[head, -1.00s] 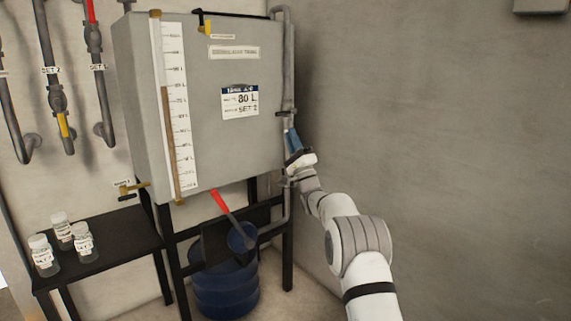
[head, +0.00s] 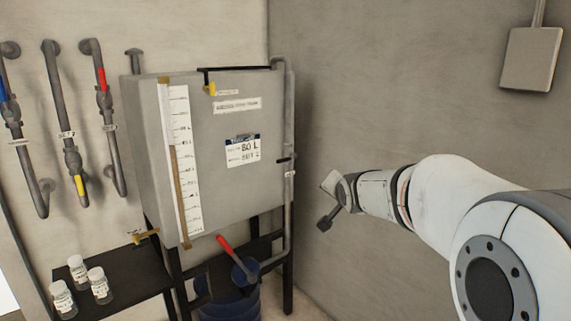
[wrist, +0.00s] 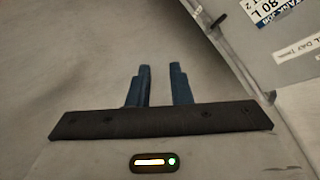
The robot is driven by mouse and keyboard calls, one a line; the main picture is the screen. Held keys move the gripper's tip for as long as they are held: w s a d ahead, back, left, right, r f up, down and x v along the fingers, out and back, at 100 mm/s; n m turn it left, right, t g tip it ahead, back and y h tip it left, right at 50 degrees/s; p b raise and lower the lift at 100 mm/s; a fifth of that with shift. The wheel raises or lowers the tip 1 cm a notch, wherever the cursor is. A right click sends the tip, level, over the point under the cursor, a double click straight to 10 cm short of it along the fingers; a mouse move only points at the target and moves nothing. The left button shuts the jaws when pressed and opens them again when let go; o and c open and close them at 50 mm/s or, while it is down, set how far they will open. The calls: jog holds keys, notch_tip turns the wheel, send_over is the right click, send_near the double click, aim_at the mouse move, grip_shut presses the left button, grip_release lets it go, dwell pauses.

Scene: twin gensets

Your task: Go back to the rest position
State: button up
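My gripper (wrist: 159,85) shows in the wrist view with two blue fingers apart and nothing between them. Behind the fingers is bare grey wall. In the head view my white arm reaches in from the right. Its end is right of the grey day tank (head: 222,150), apart from it, and the fingers are hard to make out there. A corner of the tank with its labels also shows at the upper right of the wrist view (wrist: 245,55).
Pipes with red and yellow valve handles (head: 73,165) are on the left wall. Several lidded sample jars (head: 98,285) stand on a black shelf (head: 125,263). A blue drum (head: 230,305) with a red-handled lever (head: 226,246) sits under the tank. A grey box (head: 531,58) is on the right wall.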

jog(key=s+f+n+g+p, duration=0.1)
jog(key=s+n+g+p, duration=0.2)
jog(key=s, duration=1.4)
jog(key=s+d+f+n+g+p, duration=0.1)
jog(key=s+n+g+p, duration=0.3)
jog(key=s, duration=1.3)
jog(key=f+g+p, duration=0.1)
jog(key=g+p, duration=0.1)
jog(key=shift+s+d+g, duration=0.3)
jog(key=shift+s+g, duration=0.05)
jog(key=shift+g, duration=0.05)
